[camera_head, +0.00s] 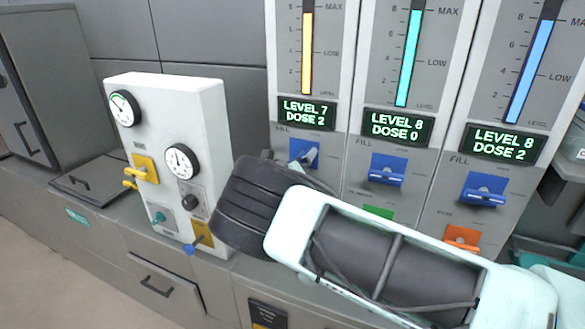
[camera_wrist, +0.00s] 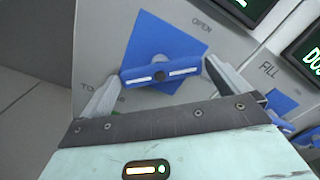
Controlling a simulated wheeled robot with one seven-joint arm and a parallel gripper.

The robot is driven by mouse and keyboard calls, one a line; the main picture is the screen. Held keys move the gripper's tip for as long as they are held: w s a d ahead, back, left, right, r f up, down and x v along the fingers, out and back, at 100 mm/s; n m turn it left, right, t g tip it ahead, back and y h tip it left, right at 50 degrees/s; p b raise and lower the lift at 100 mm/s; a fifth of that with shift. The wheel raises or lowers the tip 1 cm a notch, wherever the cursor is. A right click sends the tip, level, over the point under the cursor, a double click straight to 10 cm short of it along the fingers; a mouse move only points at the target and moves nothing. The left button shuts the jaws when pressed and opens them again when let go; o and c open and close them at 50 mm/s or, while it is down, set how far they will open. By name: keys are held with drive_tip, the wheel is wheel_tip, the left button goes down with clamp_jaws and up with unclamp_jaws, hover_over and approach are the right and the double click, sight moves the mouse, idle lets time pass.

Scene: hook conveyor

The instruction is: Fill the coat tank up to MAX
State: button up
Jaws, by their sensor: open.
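Three tank panels stand side by side in the head view; I cannot read which is the coat tank. The left gauge (camera_head: 307,50) is yellow above a display (camera_head: 307,112) reading LEVEL 7, DOSE 2. The teal gauge (camera_head: 408,60) reads LEVEL 8, DOSE 0; the blue gauge (camera_head: 530,72) reads LEVEL 8, DOSE 2. My gripper (camera_head: 308,157) is at the left panel's blue FILL valve (camera_head: 297,148), partly hiding it. In the wrist view my open gripper (camera_wrist: 161,70) has its fingers at either end of the valve's blue bar handle (camera_wrist: 135,76); contact is unclear.
The middle FILL valve (camera_head: 386,170) and right FILL valve (camera_head: 484,189) are close by on the right. An orange fitting (camera_head: 462,238) is below the right one. A white box (camera_head: 165,110) with dials and knobs stands left of my arm. A grey counter runs below.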

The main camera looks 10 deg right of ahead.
drive_tip(key=b+v, duration=0.5)
drive_tip(key=v, duration=1.2)
drive_tip(key=shift+s+r, duration=0.1)
idle(1.5)
